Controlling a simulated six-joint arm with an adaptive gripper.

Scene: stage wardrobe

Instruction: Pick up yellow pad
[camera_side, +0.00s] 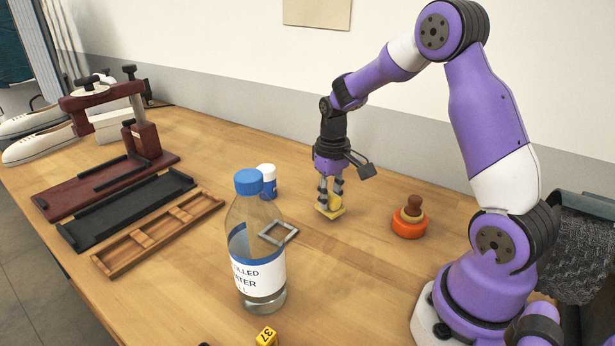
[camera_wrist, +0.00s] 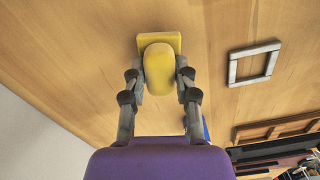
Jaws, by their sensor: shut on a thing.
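The yellow pad (camera_side: 331,211) is between the fingers of my gripper (camera_side: 330,197) in the side view, at or just above the wooden table. In the wrist view the pad shows as a rounded yellow block (camera_wrist: 159,68) on a square yellow base (camera_wrist: 172,40). The fingers of my gripper (camera_wrist: 159,85) are shut on its two sides there. My gripper points down. Whether the pad's underside touches the table I cannot tell.
A grey square frame (camera_side: 279,233) lies left of the pad. A clear bottle (camera_side: 257,285) with a blue cap stands in front, with a small white and blue bottle (camera_side: 267,178) behind. An orange round piece (camera_side: 409,224) with a wooden knob stands right. Trays (camera_side: 130,215) lie left.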

